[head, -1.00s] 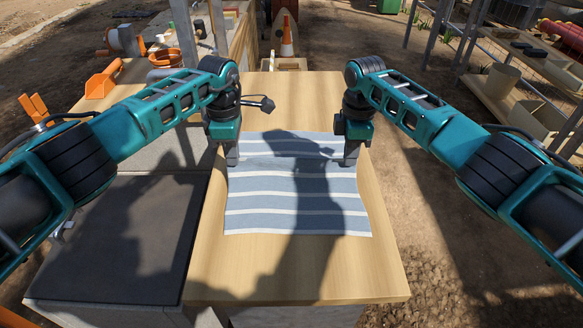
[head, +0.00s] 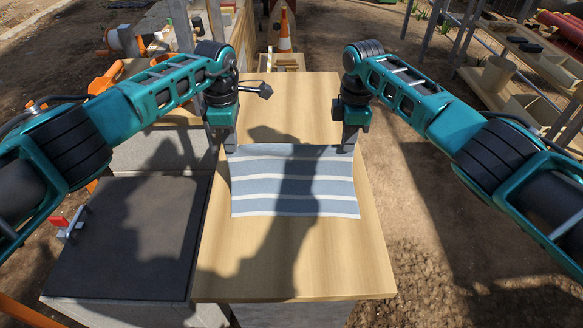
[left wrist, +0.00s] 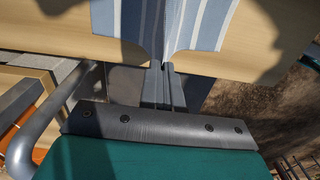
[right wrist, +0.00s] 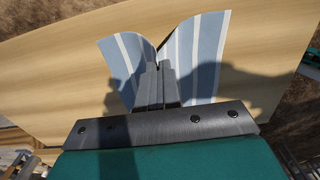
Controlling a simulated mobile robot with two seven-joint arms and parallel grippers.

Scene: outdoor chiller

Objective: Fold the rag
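The rag (head: 290,185) is blue-grey with white stripes and lies on the wooden table. Its near part looks flat, and its far edge runs between my two grippers. My left gripper (head: 231,144) is at the far left corner and my right gripper (head: 349,145) at the far right corner. In the left wrist view, the fingers (left wrist: 166,68) are closed with rag cloth (left wrist: 205,22) at their tips. In the right wrist view, the fingers (right wrist: 158,68) are closed on the rag (right wrist: 195,55), which bends up on both sides. The pinched cloth itself is mostly hidden.
The wooden table (head: 300,265) is bare in front of the rag and behind it. A dark slab (head: 120,240) adjoins on the left. An orange cone (head: 285,35) stands beyond the far end.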

